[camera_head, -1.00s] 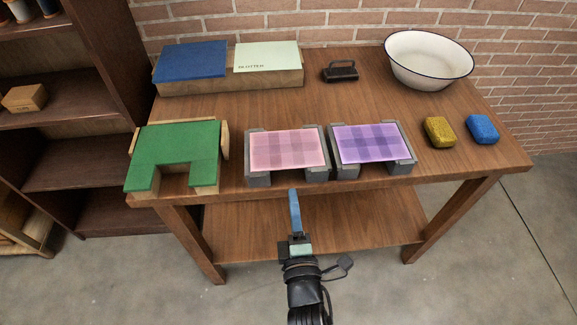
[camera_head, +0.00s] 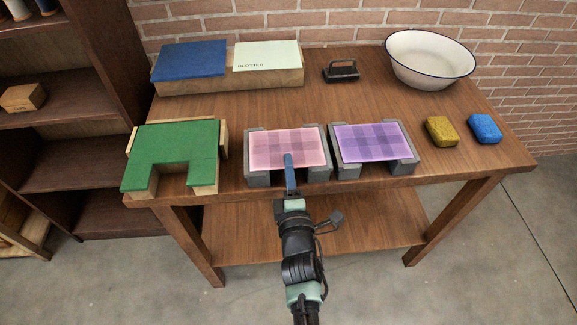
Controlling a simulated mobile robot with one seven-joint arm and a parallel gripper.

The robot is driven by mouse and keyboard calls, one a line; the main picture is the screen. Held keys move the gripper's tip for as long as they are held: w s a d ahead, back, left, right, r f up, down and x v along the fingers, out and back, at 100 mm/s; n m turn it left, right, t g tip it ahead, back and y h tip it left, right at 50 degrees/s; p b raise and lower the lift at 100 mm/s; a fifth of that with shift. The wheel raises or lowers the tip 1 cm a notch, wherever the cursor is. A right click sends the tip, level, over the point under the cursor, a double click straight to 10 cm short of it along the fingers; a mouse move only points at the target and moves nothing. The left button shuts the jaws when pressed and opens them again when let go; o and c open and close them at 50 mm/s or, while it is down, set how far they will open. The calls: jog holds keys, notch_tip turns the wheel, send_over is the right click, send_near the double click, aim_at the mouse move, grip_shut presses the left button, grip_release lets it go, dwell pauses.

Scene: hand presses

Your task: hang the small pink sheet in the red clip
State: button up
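The small pink checked sheet (camera_head: 268,148) lies flat across a grey stand near the table's front edge. No red clip shows in this view.
A purple checked sheet (camera_head: 372,142) lies on a like stand close to the right. A green piece (camera_head: 172,150) on a wooden block is at left.

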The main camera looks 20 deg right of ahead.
grip_shut()
jog(key=shift+r, duration=0.15)
notch_tip(320, 180, up, 3)
jog(key=p, duration=0.3)
jog(key=shift+s, duration=0.1)
